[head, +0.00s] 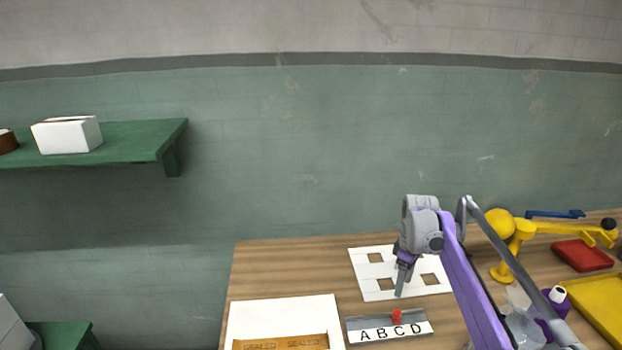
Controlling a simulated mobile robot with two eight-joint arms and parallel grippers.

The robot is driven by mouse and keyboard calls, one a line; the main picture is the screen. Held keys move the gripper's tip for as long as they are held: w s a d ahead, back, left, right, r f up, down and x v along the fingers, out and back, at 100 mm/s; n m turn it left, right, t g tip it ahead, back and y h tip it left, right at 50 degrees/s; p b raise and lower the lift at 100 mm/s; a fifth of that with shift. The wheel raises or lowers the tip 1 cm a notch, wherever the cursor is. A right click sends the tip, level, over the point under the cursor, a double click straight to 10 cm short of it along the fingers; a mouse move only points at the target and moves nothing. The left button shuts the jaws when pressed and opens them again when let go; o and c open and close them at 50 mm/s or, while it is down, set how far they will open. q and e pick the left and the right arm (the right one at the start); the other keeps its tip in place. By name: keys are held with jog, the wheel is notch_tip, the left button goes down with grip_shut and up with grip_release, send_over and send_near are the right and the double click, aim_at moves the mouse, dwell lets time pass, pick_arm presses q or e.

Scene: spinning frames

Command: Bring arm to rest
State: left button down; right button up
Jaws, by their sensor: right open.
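My right arm comes in from the lower right, with a purple link and grey joints. My right gripper (401,280) points down over the white sheet with square cut-outs (368,285), at the middle right of the table. It is open, and I see nothing held in it. Whether its tips touch the sheet I cannot tell. My left gripper is not in view.
A grey rack lettered A B C D (415,329) with a red piece (397,316) lies in front. A white board (280,312) is left. A yellow lamp-like stand (510,240), red block (582,255) and yellow tray (600,300) crowd the right. A green shelf (130,145) hangs left.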

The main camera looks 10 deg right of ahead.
jog(key=s+a+r+m+t, duration=0.3)
jog(key=s+a+m, duration=0.1)
jog(key=s+a, duration=0.85)
jog(key=s+a+f+m+t, duration=0.1)
jog(key=s+f, duration=0.3)
jog(key=s, duration=0.5)
jog(key=s+a+f+m+t+p, duration=0.1)
jog(key=s+a+f+m, duration=0.2)
jog(key=s, duration=0.5)
jog(key=shift+s+f, duration=0.35)
jog(key=shift+f, duration=0.1)
dwell(0.8)
